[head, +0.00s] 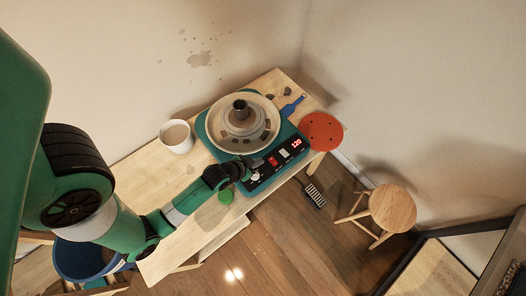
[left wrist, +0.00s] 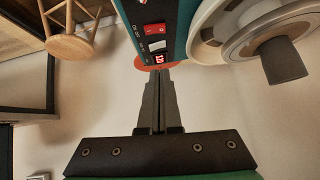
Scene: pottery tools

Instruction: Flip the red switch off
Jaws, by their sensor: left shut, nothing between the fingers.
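The red switch (head: 272,161) sits on the black control panel of the green pottery wheel, beside a white switch (head: 284,153) and a lit red display (head: 297,143) that reads 120. In the left wrist view the red switch (left wrist: 155,29) shows beyond my fingertips, with the white switch (left wrist: 157,45) and display between. My left gripper (head: 252,163) is at the near-left part of the panel, close to the red switch. Its fingers are shut and empty (left wrist: 159,74). I cannot tell whether they touch the panel. My right gripper is not in view.
The wheel head (head: 265,136) carries a dark clay piece (head: 240,110). A stool (head: 392,208) and a pedal (head: 315,196) stand on the floor.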

